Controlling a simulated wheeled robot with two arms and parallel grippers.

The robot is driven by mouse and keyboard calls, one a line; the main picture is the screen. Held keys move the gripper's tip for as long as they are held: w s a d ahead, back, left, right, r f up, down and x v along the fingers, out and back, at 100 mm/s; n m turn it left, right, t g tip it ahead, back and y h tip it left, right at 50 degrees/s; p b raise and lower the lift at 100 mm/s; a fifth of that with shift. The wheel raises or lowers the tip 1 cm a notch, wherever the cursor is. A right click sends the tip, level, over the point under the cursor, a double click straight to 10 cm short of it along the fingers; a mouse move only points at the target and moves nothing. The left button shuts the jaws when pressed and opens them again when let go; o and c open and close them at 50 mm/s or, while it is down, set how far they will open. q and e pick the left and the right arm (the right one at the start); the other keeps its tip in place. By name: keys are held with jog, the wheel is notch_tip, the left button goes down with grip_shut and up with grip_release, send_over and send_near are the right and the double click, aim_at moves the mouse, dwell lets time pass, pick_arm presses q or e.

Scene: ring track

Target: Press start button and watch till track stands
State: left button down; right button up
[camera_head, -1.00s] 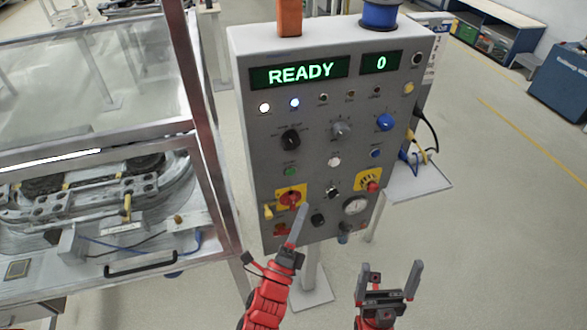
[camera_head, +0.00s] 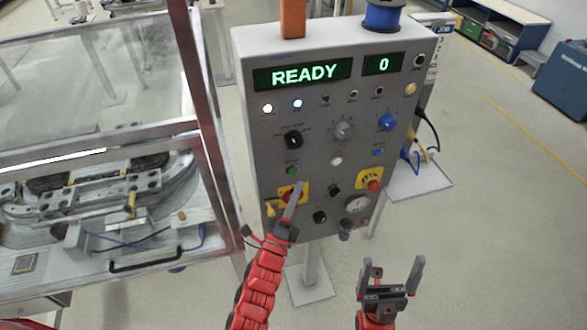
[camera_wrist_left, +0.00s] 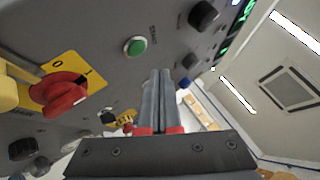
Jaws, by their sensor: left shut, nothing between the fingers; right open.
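The grey control panel (camera_head: 262,150) shows a lit display (camera_head: 303,74) reading READY and a second display (camera_head: 383,64) reading 0. The green start button (camera_head: 292,170) sits on its face, and the left wrist view shows it (camera_wrist_left: 135,46) with a START label beside it. My left gripper (camera_head: 299,187) is shut and empty. Its tips show just below the button in the head view; I see no contact. My right gripper (camera_head: 392,265) is open and empty, low in front of the panel. The ring track (camera_head: 100,195) lies behind the clear enclosure at left.
A red rotary switch on a yellow plate (camera_wrist_left: 82,74) lies close to my left fingers. More knobs, such as a black selector (camera_head: 293,140), crowd the panel. Open floor lies to the right.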

aim_at(293, 171)
pick_arm(q)
jog(key=shift+w+a+b, duration=0.2)
jog(key=shift+w+b, duration=0.05)
jog(key=shift+w, duration=0.35)
jog(key=shift+w+a+b, duration=0.2)
jog(key=shift+w+b, duration=0.05)
jog(key=shift+w, duration=0.35)
dwell(1.2)
jog(key=shift+w+a+b, duration=0.15)
jog(key=shift+w+b, duration=0.25)
jog(key=shift+b, duration=0.15)
